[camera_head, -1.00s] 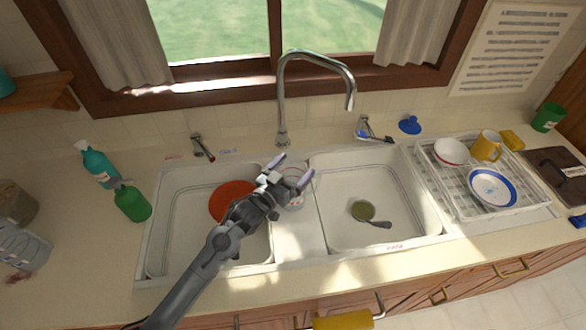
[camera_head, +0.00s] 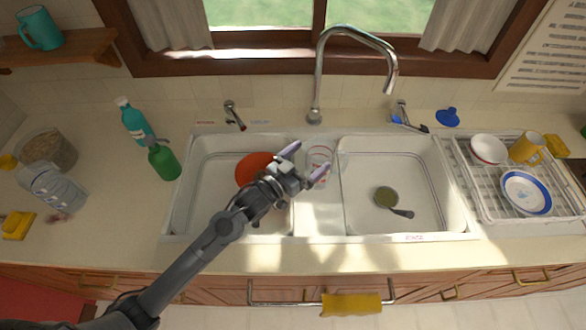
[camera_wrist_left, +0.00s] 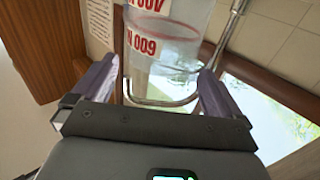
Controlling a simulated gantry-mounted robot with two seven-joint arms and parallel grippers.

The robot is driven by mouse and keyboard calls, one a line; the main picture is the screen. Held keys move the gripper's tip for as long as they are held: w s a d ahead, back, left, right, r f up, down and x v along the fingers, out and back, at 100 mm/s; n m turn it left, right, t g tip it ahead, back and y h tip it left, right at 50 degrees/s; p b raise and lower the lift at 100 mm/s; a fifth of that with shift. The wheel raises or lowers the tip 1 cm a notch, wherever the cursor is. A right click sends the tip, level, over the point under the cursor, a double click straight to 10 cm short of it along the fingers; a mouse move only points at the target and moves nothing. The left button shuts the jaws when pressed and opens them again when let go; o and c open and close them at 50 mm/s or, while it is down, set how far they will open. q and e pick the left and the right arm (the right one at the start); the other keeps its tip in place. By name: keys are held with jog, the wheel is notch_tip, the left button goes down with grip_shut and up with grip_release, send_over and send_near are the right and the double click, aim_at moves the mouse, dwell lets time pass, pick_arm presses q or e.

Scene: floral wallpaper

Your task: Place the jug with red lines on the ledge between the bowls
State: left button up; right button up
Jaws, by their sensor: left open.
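The clear jug with red lines (camera_head: 320,157) shows at the far part of the white ledge (camera_head: 318,210) between the two sink bowls. My left gripper (camera_head: 306,162) is open beside the jug, its fingers pointing toward it and partly covering it. In the left wrist view the jug (camera_wrist_left: 165,38), with red lettering, stands out just ahead of the spread, empty fingers (camera_wrist_left: 155,90). I cannot tell whether the jug's base touches the ledge. The left bowl (camera_head: 212,205) and right bowl (camera_head: 425,200) lie on either side. My right gripper is not in view.
The tap (camera_head: 318,75) rises behind the ledge. A dish rack (camera_head: 475,195) stands right; a green bottle (camera_head: 163,160) stands left.

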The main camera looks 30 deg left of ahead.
pick_arm(q)
jog(key=shift+v, duration=2.95)
jog(key=shift+r, duration=0.15)
